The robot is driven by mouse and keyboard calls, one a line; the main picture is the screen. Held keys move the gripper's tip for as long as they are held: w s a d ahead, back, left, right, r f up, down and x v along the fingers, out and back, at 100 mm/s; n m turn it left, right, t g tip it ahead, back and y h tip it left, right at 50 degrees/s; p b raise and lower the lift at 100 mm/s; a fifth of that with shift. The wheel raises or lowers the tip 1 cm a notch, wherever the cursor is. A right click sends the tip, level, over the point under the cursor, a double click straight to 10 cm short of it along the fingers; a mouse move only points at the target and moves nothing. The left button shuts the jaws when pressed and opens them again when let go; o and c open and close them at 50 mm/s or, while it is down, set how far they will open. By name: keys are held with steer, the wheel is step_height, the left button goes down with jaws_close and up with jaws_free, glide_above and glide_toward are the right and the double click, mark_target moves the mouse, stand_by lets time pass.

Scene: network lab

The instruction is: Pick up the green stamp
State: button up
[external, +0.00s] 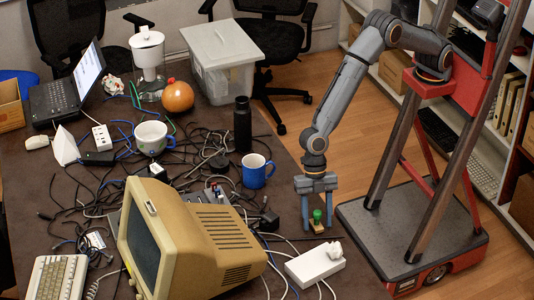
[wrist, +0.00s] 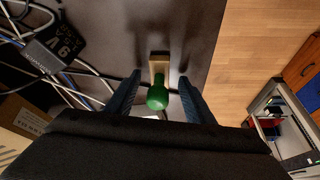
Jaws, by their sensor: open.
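The green stamp (external: 317,217) stands upright near the table's right edge, a round green handle on a pale wooden base. In the wrist view the stamp (wrist: 158,95) lies between the two fingers, handle toward the camera. My gripper (external: 317,205) points down over it, with a finger on either side. In the wrist view my gripper (wrist: 158,92) is open, with gaps visible between the fingers and the handle. The fingers do not appear to grip it.
A blue mug (external: 255,172) and a black bottle (external: 242,125) stand to the left. A beige monitor (external: 190,240) and a white box (external: 314,265) are nearer the camera. Tangled cables cover much of the table (external: 350,275). A black adapter (wrist: 68,42) lies left in the wrist view.

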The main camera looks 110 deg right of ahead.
steer(key=shift+a+f, duration=0.1)
steer(key=shift+f, duration=0.1)
jaws_close()
steer(key=shift+r, duration=0.1)
